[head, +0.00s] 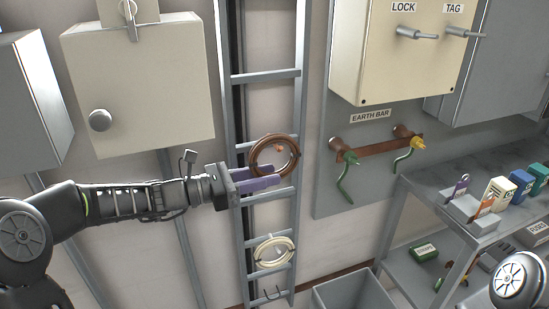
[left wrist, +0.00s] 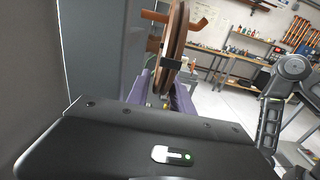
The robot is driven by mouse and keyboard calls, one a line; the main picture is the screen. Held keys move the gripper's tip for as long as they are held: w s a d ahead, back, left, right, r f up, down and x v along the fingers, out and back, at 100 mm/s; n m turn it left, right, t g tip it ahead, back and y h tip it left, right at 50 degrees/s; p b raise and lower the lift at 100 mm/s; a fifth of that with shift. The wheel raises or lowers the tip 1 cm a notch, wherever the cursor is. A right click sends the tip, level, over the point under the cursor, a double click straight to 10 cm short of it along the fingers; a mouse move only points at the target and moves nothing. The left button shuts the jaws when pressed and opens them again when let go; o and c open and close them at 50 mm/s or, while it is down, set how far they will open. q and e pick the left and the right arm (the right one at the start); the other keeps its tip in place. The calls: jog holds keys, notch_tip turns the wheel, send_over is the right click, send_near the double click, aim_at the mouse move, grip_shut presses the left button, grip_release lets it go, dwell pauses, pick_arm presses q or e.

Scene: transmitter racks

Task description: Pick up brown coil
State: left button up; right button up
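The brown coil (head: 256,148) hangs as a ring on the ladder-like cable rack, in front of its rungs. In the left wrist view the coil (left wrist: 175,42) shows edge-on, with a dark band near its lower part. My left gripper (head: 272,176) has purple fingers at the coil's lower part. In the left wrist view the fingers (left wrist: 162,98) stand apart, one on each side of the coil's lower edge. I see no clear contact. My right gripper is out of view.
A cream coil (head: 259,250) hangs lower on the rack (head: 239,215). A cream cabinet (head: 150,90) is at the left. The earth bar (head: 385,145) with green and yellow-handled leads is at the right. A grey cart (head: 415,185) and an open grey bin (head: 350,290) stand at lower right.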

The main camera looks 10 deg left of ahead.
pick_arm(q)
jog(key=shift+w+d, duration=0.1)
jog(key=shift+c, duration=0.4)
grip_shut()
dwell(0.5)
